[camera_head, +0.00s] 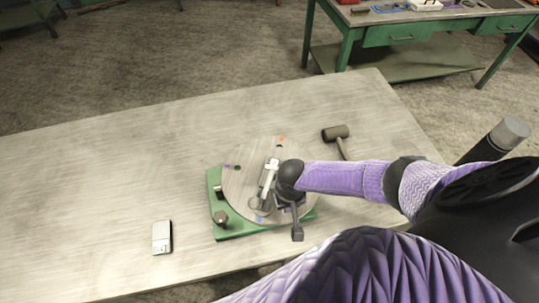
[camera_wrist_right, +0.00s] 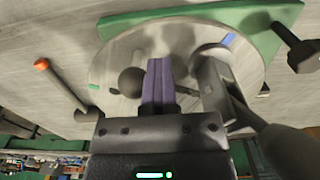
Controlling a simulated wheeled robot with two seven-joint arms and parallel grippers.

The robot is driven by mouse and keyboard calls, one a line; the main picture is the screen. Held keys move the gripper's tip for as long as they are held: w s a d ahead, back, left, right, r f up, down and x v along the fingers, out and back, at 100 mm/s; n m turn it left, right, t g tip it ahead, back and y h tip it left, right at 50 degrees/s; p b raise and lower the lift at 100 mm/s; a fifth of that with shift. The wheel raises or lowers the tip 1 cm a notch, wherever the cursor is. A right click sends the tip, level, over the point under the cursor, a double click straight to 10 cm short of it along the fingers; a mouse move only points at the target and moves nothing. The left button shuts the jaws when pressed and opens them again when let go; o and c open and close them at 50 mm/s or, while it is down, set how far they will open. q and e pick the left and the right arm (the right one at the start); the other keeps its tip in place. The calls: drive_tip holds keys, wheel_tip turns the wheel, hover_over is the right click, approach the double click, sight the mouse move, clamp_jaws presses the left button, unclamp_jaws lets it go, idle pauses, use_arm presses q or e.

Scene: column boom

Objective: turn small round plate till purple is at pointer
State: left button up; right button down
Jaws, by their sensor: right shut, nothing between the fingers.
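The small round plate (camera_head: 236,190) is a grey disc on a green base (camera_head: 233,235). In the head view its rim has an orange mark (camera_head: 281,139) at the far side, a purple mark (camera_head: 227,165) at the left and a blue mark (camera_head: 259,219) at the near side. Small dark pegs (camera_head: 237,168) stand on it. The wrist view shows the plate (camera_wrist_right: 140,45), a blue mark (camera_wrist_right: 229,39) and a green mark (camera_wrist_right: 94,86). My right gripper (camera_wrist_right: 158,62) is shut and empty over the plate, beside a dark ball-shaped peg (camera_wrist_right: 131,82). I cannot make out the pointer. My left gripper is out of view.
A pale bar with a ring (camera_head: 268,180) lies over the plate. A dark knob (camera_head: 221,218) stands at the base's left. A mallet (camera_head: 336,132) lies beyond the plate, and a small pale device (camera_head: 161,237) lies at left. The table's left part is largely clear.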

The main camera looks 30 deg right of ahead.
drive_tip(key=shift+d, duration=0.25)
drive_tip(key=shift+s+d, duration=0.15)
drive_tip(key=shift+d, duration=0.6)
drive_tip(key=shift+d, duration=0.85)
drive_tip(key=shift+d, duration=0.1)
